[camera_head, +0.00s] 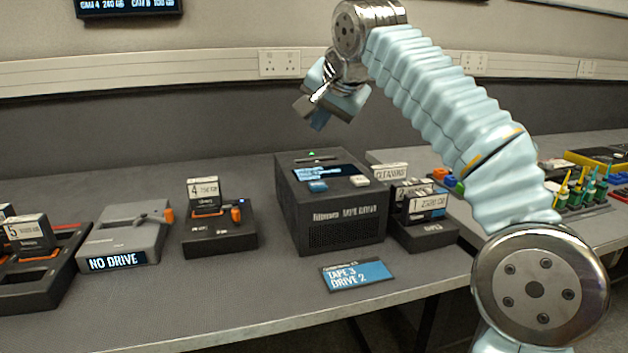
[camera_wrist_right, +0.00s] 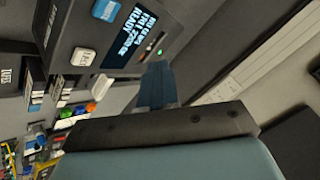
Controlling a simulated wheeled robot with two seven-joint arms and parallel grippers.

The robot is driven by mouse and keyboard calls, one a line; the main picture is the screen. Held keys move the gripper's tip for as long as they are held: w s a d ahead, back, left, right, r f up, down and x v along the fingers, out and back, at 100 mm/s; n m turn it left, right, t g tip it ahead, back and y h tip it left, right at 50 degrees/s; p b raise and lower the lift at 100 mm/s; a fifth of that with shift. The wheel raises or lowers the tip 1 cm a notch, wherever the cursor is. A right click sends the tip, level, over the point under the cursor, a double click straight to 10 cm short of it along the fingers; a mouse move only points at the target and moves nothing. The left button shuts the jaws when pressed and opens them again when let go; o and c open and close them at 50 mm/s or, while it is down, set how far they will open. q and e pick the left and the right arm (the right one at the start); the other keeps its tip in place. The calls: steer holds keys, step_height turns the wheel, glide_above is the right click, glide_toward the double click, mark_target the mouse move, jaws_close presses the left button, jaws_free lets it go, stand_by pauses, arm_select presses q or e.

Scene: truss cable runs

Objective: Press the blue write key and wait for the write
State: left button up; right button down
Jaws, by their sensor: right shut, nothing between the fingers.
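The dark tape drive box (camera_head: 340,230) stands mid-bench with a screen (camera_head: 325,170) on top and a lit green light (camera_head: 312,153). The blue write key (camera_head: 317,186) sits on its top at the front left; it also shows in the right wrist view (camera_wrist_right: 106,10). A white key (camera_head: 358,181) is to its right. In the wrist view the screen (camera_wrist_right: 130,36) shows several lines, the last reading READY. My right gripper (camera_head: 317,121) is shut and empty, above and behind the box, apart from the keys. My left gripper is not in view.
A black dock with tape 4 (camera_head: 220,238), a grey unit reading NO DRIVE (camera_head: 125,238) and a tape 5 rack (camera_head: 45,285) stand left. A tape rack (camera_head: 425,236) is close on the right.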

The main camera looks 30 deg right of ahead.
steer(key=shift+f, duration=0.1)
glide_above(320, 186)
step_height(320, 186, down, 6)
steer(key=shift+d+r, duration=0.1)
steer(key=shift+f+b, duration=0.7)
steer(key=shift+f, duration=0.1)
steer(key=shift+f+b, duration=0.5)
steer(key=shift+f, duration=0.15)
stand_by(1.1)
steer(key=shift+f+b, duration=0.3)
steer(key=shift+f, duration=0.05)
